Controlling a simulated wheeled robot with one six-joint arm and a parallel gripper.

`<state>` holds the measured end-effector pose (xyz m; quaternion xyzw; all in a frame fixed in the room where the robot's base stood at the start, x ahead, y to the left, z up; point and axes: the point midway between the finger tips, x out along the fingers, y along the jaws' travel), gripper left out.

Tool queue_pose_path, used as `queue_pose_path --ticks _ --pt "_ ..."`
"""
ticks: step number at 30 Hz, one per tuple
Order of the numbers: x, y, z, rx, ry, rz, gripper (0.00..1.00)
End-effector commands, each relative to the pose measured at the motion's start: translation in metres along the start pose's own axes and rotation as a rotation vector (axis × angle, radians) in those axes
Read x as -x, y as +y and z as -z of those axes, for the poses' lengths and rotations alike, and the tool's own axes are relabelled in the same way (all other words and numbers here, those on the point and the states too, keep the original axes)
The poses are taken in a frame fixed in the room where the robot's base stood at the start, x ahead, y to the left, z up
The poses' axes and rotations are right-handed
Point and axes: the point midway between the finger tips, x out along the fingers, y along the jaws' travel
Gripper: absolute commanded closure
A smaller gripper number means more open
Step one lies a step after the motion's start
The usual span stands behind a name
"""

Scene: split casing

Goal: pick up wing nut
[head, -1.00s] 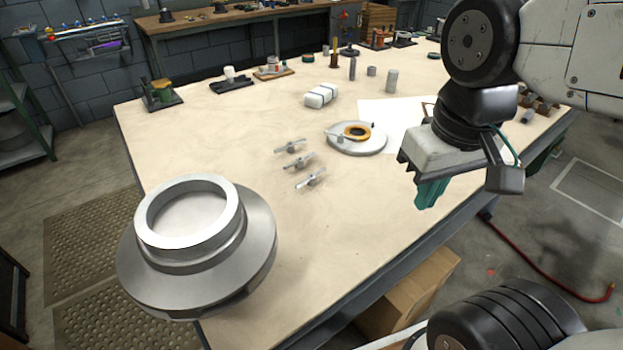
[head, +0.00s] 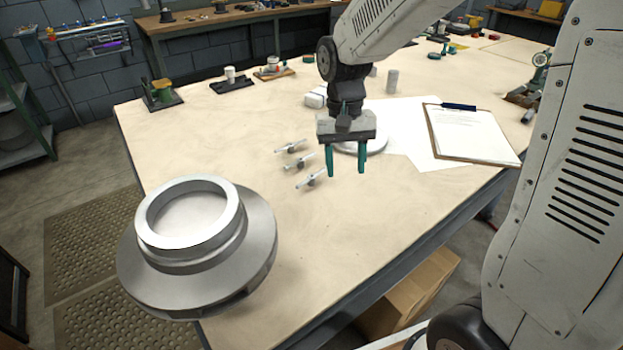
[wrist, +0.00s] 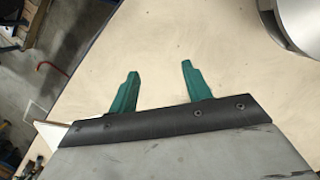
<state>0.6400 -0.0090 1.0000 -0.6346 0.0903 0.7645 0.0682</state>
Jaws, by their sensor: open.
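Three small grey wing nuts lie in a loose row near the middle of the table in the head view: a far one (head: 290,147), a middle one (head: 297,161) and a near one (head: 311,179). My gripper (head: 346,173) is open and empty, with its green fingers pointing down. In the picture it hangs just right of the near wing nut; its exact height above the table I cannot tell. In the wrist view the gripper (wrist: 158,80) has bare table between and beyond its fingers. No wing nut shows there.
A large grey metal casing (head: 196,250) stands at the table's front left; its edge shows in the wrist view (wrist: 300,25). A pale round disc (head: 372,145) lies partly hidden behind my gripper. A clipboard (head: 470,132) lies to the right. The table front centre is clear.

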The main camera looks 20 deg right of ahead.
Motion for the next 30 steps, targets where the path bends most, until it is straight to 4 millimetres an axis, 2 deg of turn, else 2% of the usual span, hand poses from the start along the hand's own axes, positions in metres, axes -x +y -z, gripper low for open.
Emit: queue_pose_path --ticks 1,3,9,11,13,15,18,30 --pt "-0.013 -0.008 0.022 -0.036 -0.008 -0.003 0.51" --pt "-0.027 -0.018 0.051 -0.095 -0.004 -0.002 0.51" --pt "-0.060 -0.043 0.123 -0.279 0.045 0.019 0.51" --pt "-0.062 -0.050 0.145 -0.344 0.077 0.037 0.51" --pt "-0.049 -0.056 0.165 -0.426 0.134 0.073 0.51" --pt "-0.045 -0.058 0.171 -0.480 0.157 0.091 0.51" --pt "-0.049 -0.058 0.173 -0.520 0.162 0.098 0.51" --pt "-0.088 -0.059 0.180 -0.526 0.159 0.096 0.51"
